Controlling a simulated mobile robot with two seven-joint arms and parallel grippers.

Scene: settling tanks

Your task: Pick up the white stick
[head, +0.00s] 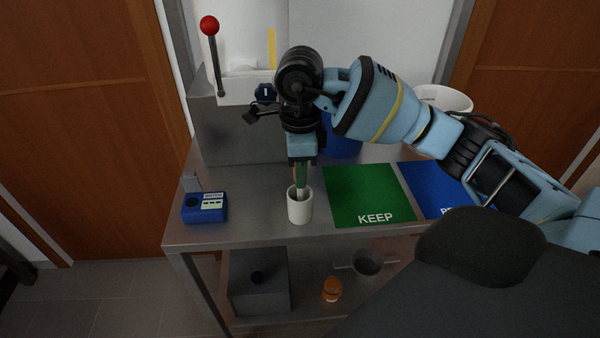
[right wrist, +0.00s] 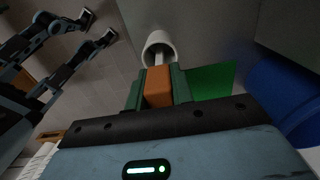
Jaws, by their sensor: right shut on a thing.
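A white cup (head: 300,207) stands upright on the metal table and also shows in the right wrist view (right wrist: 158,40). My right gripper (head: 301,181) points down just above the cup's mouth. In the right wrist view its green fingers (right wrist: 158,88) are shut on an orange block-like part (right wrist: 158,84). The white stick (right wrist: 160,58) runs from there into the cup. Its lower end is hidden inside the cup. I cannot tell whether the stick touches the cup's wall.
A green KEEP mat (head: 358,196) and a blue mat (head: 432,188) lie right of the cup. A blue box (head: 204,208) is on the left. A grey machine with a red-knobbed lever (head: 210,27) and a blue bin (head: 343,143) stand behind.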

